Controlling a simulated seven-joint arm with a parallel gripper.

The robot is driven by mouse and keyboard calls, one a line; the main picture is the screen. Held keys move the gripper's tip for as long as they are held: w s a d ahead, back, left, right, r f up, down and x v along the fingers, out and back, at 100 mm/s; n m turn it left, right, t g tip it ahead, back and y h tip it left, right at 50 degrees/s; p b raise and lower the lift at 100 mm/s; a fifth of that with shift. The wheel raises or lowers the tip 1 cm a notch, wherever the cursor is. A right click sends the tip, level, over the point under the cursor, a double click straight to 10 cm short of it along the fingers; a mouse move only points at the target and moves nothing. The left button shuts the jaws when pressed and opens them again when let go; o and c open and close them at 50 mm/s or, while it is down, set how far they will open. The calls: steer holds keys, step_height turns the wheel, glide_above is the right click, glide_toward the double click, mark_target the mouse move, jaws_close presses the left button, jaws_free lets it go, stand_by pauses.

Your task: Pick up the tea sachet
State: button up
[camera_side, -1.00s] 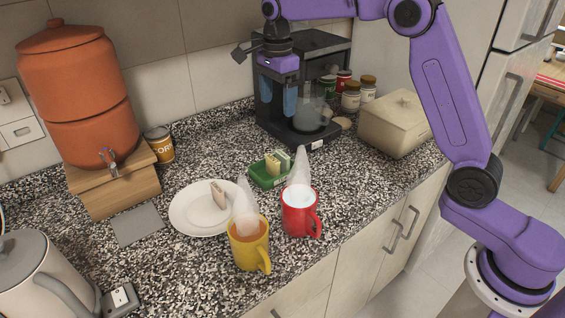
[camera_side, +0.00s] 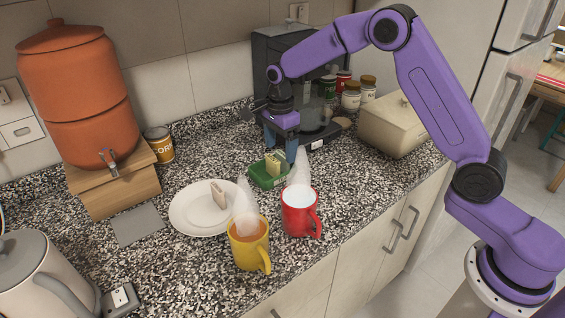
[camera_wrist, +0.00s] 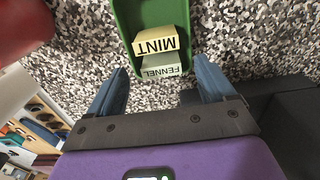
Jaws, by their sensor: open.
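A small green tray (camera_side: 257,182) holds upright tea sachets on the counter, behind and between the plate and the red mug. In the wrist view the tray (camera_wrist: 124,20) holds a sachet labelled MINT (camera_wrist: 157,44) and, nearer my fingers, one labelled FENNEL (camera_wrist: 165,68). My gripper (camera_side: 281,153) points down just above the rear end of the tray. In the wrist view my gripper (camera_wrist: 164,80) is open, its blue fingers either side of the FENNEL sachet's near edge, with nothing between them. In the side view my fingers partly hide the sachets.
A steaming red mug (camera_side: 297,222) stands close in front of the tray, and a yellow mug (camera_side: 245,256) is nearer the camera. A white plate (camera_side: 190,218) carries a sachet-like piece (camera_side: 218,194). A black coffee machine (camera_side: 270,63) stands right behind my gripper.

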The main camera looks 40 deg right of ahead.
mark_target(283, 162)
steer(key=shift+f, duration=1.35)
steer(key=c, duration=1.1)
steer(key=shift+r, duration=0.1)
